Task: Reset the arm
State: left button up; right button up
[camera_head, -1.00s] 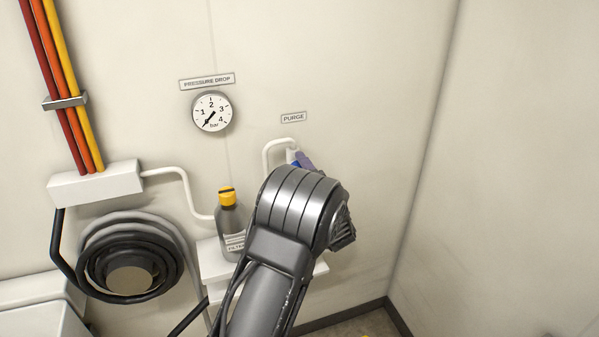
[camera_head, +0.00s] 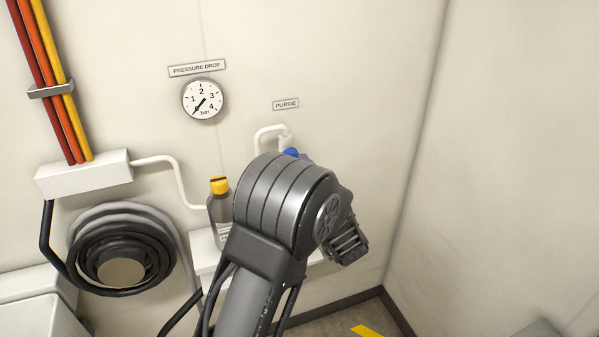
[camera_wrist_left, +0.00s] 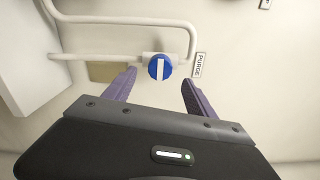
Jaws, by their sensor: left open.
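My left arm rises from the bottom middle of the head view. Its wrist hides most of the gripper there; only a bit of purple finger shows behind it. In the left wrist view my left gripper (camera_wrist_left: 158,79) is open and empty. Its two purple fingers stand apart, with the blue round knob (camera_wrist_left: 160,67) appearing between and just beyond their tips. Contact cannot be told. The knob has a white bar, upright in that view, and sits on a white pipe (camera_wrist_left: 110,56). A sliver of the knob (camera_head: 291,152) shows in the head view. My right gripper is not in view.
The PURGE label (camera_head: 285,104) and pressure gauge (camera_head: 202,99) are on the wall. A dark yellow-capped bottle (camera_head: 219,212) stands on a white shelf (camera_head: 203,255) left of my wrist. A coiled black hose (camera_head: 122,250) hangs farther left. The right wall (camera_head: 510,150) is bare.

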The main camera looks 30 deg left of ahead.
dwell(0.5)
pick_arm(q)
jog(key=s+d+f+n+h, duration=0.1)
jog(key=d+f+n+h, duration=0.4)
jog(key=d+f, duration=0.5)
jog(key=s+d+f+n+h, duration=0.1)
jog(key=d+f+n+h, duration=0.1)
jog(key=d+f+h, duration=0.85)
jog(key=s+d+f+n+g+h+b, duration=0.1)
jog(key=s+d+f+g, duration=0.2)
jog(key=s+f, duration=0.4)
jog(key=s+d+f+n+g+h, duration=0.1)
jog(key=s+d+f+g, duration=0.2)
jog(key=s, duration=1)
jog(key=s+d+f+n+g+h+b, duration=0.1)
jog(key=s+d+f+g, duration=0.3)
jog(key=s+d+f, duration=0.3)
jog(key=s+f, duration=0.3)
jog(key=shift+d+f+n+b, duration=0.2)
jog(key=shift+f+n+b, duration=0.15)
jog(key=shift+f+n, duration=0.05)
jog(key=shift+s, duration=0.1)
